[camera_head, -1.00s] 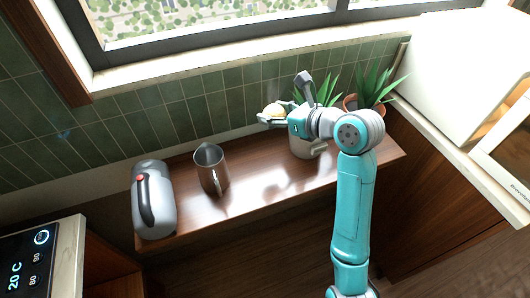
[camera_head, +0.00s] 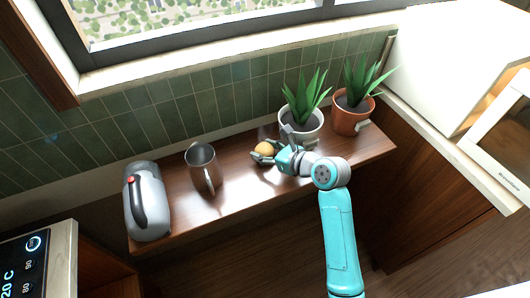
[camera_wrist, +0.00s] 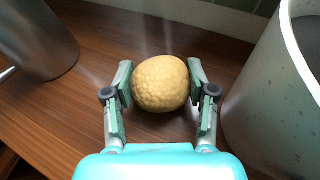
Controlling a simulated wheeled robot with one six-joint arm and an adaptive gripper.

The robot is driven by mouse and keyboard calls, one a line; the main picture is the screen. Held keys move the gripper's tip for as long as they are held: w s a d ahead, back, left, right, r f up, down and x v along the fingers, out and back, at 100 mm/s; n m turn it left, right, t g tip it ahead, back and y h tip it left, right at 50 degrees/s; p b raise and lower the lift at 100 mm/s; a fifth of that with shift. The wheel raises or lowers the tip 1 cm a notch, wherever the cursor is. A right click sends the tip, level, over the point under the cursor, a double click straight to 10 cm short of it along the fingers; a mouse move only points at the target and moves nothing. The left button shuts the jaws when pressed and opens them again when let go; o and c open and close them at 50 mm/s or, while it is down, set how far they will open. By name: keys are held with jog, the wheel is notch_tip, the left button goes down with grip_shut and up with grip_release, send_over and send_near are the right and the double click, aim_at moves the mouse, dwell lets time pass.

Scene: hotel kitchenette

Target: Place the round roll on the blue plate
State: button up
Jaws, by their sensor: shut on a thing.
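The round roll (camera_head: 266,149) is a small tan ball with a bumpy surface. In the wrist view the roll (camera_wrist: 160,83) sits between the two fingers of my gripper (camera_wrist: 161,90), which is shut on it. In the head view my gripper (camera_head: 265,155) is low over the wooden shelf, between the metal pitcher and the white plant pot. I cannot tell whether the roll touches the shelf. No blue plate shows in either view.
A metal pitcher (camera_head: 203,168) and a grey kettle-like appliance (camera_head: 147,205) stand to the left. A white pot (camera_head: 301,124) with a plant is close on the right, a terracotta pot (camera_head: 350,118) beyond it. The wooden shelf (camera_head: 235,188) is bare in front.

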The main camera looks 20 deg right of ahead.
jog(key=shift+f, duration=0.65)
jog(key=shift+f, duration=0.1)
jog(key=o, duration=1.3)
jog(key=shift+c, duration=0.2)
